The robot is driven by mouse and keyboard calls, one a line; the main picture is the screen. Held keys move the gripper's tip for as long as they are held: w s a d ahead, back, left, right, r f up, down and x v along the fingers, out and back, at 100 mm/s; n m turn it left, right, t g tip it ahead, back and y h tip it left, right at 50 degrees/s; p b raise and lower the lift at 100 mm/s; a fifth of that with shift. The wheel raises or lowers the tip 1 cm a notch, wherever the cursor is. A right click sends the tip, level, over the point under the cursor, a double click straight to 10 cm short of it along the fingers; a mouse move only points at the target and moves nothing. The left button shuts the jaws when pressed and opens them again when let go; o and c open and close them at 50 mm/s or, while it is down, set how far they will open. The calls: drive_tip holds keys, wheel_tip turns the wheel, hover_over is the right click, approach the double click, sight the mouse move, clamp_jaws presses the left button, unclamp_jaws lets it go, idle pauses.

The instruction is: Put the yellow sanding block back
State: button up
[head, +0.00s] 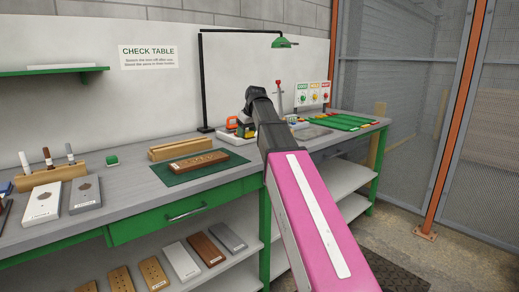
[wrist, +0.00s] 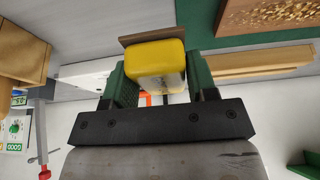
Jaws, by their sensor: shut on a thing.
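In the wrist view, the yellow sanding block (wrist: 155,56) sits between the two green-padded fingers of my gripper (wrist: 158,70), which is shut on it. A thin brown layer (wrist: 150,33) shows along the block's far edge. The block looks raised above the grey bench top, but its exact height is hard to tell. In the head view, my gripper is small and partly hidden by my arm, above the back of the bench. An orange item (head: 232,122) stands in a white tray (head: 236,140) below it; small yellow and green shapes there are unclear.
A brown board (head: 198,161) lies on a green mat (head: 178,178), with a wooden rail (head: 188,147) behind it. Lamp post (head: 203,85), red-topped post (head: 278,92) and coloured sign cards (head: 313,93) stand at the back.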

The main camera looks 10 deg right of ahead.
sight(258, 151)
drive_tip(key=w+d+f, duration=0.1)
drive_tip(key=d, duration=0.1)
drive_tip(key=w+d+f, duration=0.1)
drive_tip(key=d+f, duration=0.1)
drive_tip(key=w+d+f, duration=0.1)
drive_tip(key=w+d, duration=0.1)
drive_tip(key=shift+d+f, duration=0.25)
drive_tip(key=shift+f, duration=2.05)
drive_tip(key=shift+f, duration=0.1)
drive_tip(key=o, duration=0.8)
drive_tip(key=shift+o, duration=0.2)
drive_tip(key=v, duration=1.2)
